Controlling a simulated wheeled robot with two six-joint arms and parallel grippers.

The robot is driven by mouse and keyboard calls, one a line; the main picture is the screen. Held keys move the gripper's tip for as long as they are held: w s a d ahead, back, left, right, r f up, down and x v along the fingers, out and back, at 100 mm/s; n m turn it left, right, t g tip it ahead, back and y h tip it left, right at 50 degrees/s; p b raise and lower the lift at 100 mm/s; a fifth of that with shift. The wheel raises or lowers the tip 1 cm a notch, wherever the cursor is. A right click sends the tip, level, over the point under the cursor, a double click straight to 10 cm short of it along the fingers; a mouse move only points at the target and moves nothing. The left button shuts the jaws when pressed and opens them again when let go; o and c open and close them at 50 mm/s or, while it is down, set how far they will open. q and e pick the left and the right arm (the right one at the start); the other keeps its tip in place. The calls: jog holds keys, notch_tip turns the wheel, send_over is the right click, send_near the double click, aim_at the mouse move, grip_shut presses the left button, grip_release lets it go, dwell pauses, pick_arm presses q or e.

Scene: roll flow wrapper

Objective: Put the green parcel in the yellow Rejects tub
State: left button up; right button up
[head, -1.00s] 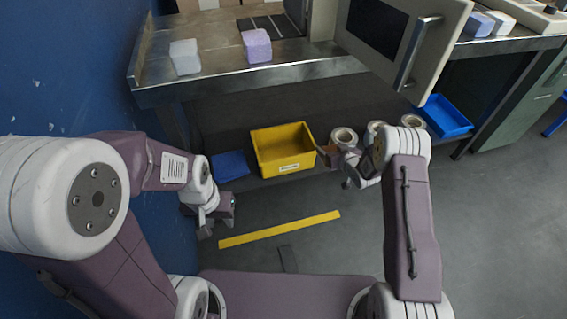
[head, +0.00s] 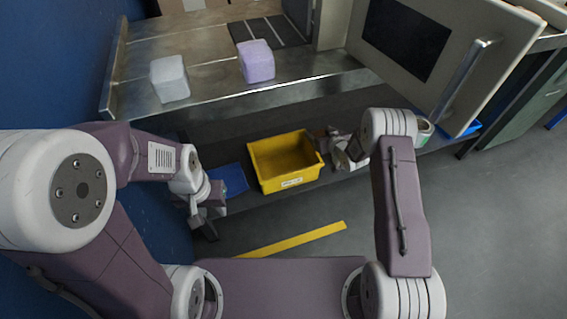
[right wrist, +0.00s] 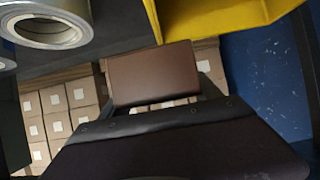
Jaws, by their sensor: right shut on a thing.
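No green parcel shows in either view. A brown block (right wrist: 152,74) is held in my right gripper, upright in front of the dark gripper body in the right wrist view. My right gripper (head: 327,140) is shut on it, just right of the yellow tub's far right corner. The yellow tub (head: 291,183) stands on the low shelf and looks empty. Its yellow wall also shows in the right wrist view (right wrist: 225,18), beyond the block and to the right. My left gripper (head: 207,213) hangs left of the tub, near the blue tray; its jaws are too small to read.
A blue tray (head: 228,180) lies left of the tub. A tape roll (right wrist: 45,25) is close on the shelf. Above, the metal bench (head: 205,105) carries a white block (head: 169,79) and a lilac block (head: 256,62). An open door (head: 440,60) juts out at upper right.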

jog(key=shift+w+a+f+b, duration=0.15)
jog(key=shift+a+f+b, duration=1.5)
jog(key=shift+a+f, duration=0.3)
jog(key=shift+w+a+f+b, duration=0.2)
jog(key=shift+a+f+b, duration=1.5)
jog(key=shift+f, duration=0.4)
jog(key=shift+w+a+f+b, duration=0.15)
jog(key=shift+a+f+b, duration=1.4)
jog(key=shift+a+f, duration=0.45)
jog(key=o, duration=1.6)
jog(key=shift+r, duration=0.25)
jog(key=shift+r+b+v, duration=0.15)
jog(key=shift+b+v, duration=0.3)
jog(key=shift+v, duration=2.7)
jog(key=shift+r+b+v, duration=0.1)
jog(key=shift+b+v, duration=0.3)
jog(key=shift+v, duration=2.7)
jog(key=shift+w, duration=0.15)
